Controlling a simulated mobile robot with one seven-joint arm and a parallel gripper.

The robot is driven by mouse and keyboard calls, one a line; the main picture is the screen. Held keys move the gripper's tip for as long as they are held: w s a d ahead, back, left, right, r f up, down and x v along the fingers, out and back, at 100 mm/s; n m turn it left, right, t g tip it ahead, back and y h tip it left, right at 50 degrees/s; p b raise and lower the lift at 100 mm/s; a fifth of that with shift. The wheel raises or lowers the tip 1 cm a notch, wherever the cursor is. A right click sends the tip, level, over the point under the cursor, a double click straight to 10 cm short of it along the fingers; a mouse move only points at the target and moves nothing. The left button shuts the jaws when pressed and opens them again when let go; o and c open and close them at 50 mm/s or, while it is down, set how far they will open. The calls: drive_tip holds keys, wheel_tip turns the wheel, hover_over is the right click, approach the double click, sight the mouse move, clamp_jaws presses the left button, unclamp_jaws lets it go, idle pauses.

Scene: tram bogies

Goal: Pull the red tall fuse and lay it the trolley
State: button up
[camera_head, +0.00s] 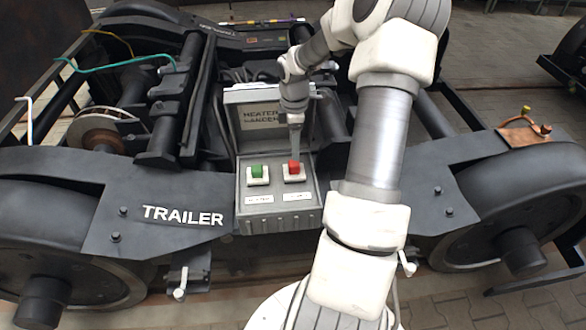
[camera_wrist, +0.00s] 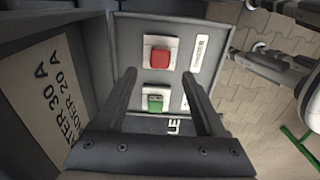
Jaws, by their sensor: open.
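The red fuse (camera_head: 294,168) sits in a white holder on the right of the grey fuse box (camera_head: 278,227), whose lid stands open. In the wrist view the red fuse (camera_wrist: 160,60) lies just beyond the fingertips, roughly in line with the gap. A green fuse (camera_head: 257,171) sits in its own holder to the left; in the wrist view it (camera_wrist: 155,104) shows between the fingers. My gripper (camera_wrist: 159,78) is open and empty, pointing down at the box. In the head view my gripper (camera_head: 296,150) is just above the red fuse. I cannot make out a trolley.
The box's open lid (camera_head: 262,115) stands upright behind the fuses, close to my gripper. The dark bogie frame with a TRAILER label (camera_head: 183,216) surrounds the box. A green bar (camera_wrist: 300,147) shows at the right of the wrist view. Paved floor lies beyond.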

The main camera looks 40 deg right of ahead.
sight(294, 163)
wheel_tip(294, 163, down, 4)
drive_tip(key=b, duration=0.3)
drive_tip(key=shift+f+b, duration=0.2)
drive_tip(key=shift+b, duration=0.2)
drive_tip(key=shift+f+b, duration=0.65)
drive_tip(key=shift+f, duration=1.25)
drive_tip(key=shift+p, duration=0.7)
clamp_jaws()
drive_tip(key=shift+r, duration=0.1)
drive_tip(key=shift+r+p, duration=2.8)
drive_tip(key=shift+r, duration=0.15)
